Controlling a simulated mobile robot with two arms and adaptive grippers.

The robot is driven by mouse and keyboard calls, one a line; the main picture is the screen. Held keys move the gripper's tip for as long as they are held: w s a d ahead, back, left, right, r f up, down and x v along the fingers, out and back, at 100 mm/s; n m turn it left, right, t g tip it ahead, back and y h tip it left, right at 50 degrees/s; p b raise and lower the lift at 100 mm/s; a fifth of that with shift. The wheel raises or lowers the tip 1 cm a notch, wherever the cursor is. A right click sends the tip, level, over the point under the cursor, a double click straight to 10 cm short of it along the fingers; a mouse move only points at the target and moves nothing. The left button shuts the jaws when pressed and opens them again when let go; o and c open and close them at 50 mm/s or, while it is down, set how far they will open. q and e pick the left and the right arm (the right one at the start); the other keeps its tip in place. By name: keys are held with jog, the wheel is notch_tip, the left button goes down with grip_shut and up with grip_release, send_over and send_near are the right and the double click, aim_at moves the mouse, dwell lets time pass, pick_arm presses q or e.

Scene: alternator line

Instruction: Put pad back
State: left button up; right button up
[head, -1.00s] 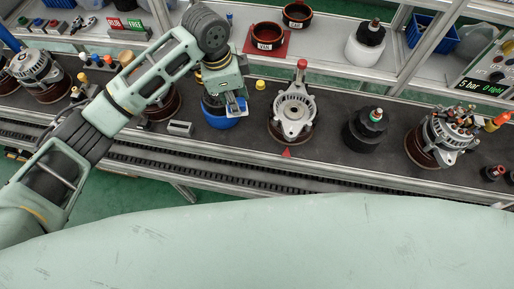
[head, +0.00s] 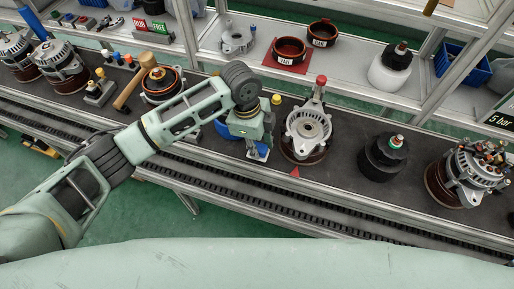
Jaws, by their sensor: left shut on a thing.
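My left gripper (head: 258,153) points down over the near part of the dark conveyor, left of the grey alternator housing (head: 308,128). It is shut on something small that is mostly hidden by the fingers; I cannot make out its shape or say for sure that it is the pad. A blue round thing (head: 222,129) stands on the conveyor just left of the gripper, partly hidden behind my arm. The housing sits on a brown round base, with a red-topped post behind it. My right gripper is not in view.
A red mat (head: 270,61) with a dark red ring (head: 290,50) lies on the shelf behind. A black pot (head: 383,157) and an alternator (head: 466,172) stand to the right. A metal rail (head: 340,202) edges the conveyor.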

pick_arm(q)
notch_tip(320, 180, down, 2)
jog(key=shift+f, duration=0.25)
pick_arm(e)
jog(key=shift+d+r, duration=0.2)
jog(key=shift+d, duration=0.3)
pick_arm(q)
jog(key=shift+f, duration=0.1)
jog(key=o, duration=1)
jog(key=shift+o, duration=0.2)
jog(key=shift+r, duration=0.4)
jog(key=r, duration=0.3)
jog(key=a+r+b, duration=0.1)
jog(key=r, duration=0.7)
jog(key=shift+w+a+r+b, duration=0.2)
jog(key=shift+w+a+b, duration=0.1)
jog(key=shift+a+b, duration=0.1)
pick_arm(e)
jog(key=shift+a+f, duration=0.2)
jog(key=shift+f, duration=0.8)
